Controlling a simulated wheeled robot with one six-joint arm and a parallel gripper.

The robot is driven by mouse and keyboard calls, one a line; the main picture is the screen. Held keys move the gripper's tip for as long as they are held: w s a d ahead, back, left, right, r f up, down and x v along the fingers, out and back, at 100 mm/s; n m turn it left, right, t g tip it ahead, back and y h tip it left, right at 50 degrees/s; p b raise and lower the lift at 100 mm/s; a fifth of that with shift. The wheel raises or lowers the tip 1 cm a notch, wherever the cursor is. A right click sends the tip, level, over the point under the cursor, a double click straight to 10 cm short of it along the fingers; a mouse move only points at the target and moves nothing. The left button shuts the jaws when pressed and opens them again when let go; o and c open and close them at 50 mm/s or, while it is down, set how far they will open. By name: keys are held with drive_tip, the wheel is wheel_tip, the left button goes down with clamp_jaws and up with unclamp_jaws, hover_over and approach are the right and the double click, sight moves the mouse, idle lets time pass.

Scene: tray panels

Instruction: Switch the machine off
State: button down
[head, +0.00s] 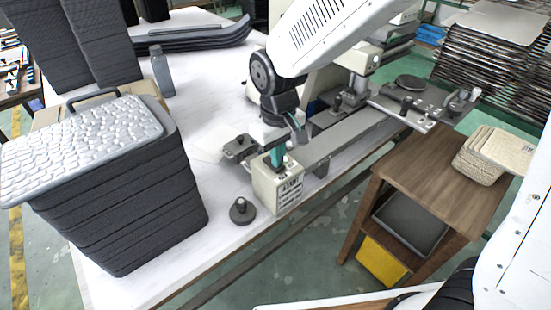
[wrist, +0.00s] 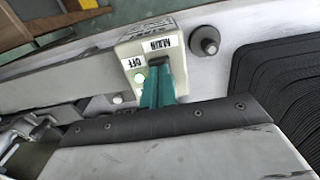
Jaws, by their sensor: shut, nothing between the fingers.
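The machine's beige switch box (head: 289,192) stands at the near end of its grey bed, on the white table. In the wrist view the box (wrist: 128,49) shows upside-down labels MAIN and OFF. My gripper (head: 277,158) is shut and empty, with teal fingers at the top of the box. In the wrist view its fingertips (wrist: 161,76) are close to the dark switch and partly cover that side. I cannot tell whether they touch it.
A dark round knob (head: 242,209) stands on the table beside the box. A tall stack of dark panels (head: 130,205) with a pebbled grey tray on top fills the left. A wooden stand (head: 440,185) is at right. A grey bottle (head: 161,72) stands further back.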

wheel_tip(320, 180, up, 7)
idle(0.8)
idle(0.4)
drive_tip(key=shift+s+d, duration=0.15)
drive_tip(key=shift+s, duration=0.05)
drive_tip(key=s+d+r+m, duration=0.3)
drive_tip(key=s+d, duration=0.6)
drive_tip(key=d, duration=0.1)
drive_tip(key=s+d+r+m+t, duration=0.1)
drive_tip(key=s+d+r+m, duration=0.2)
drive_tip(key=s+d, duration=0.7)
drive_tip(key=shift+s+d+r+m, duration=0.15)
drive_tip(key=shift+d+r+m, duration=0.3)
drive_tip(key=shift+d, duration=0.25)
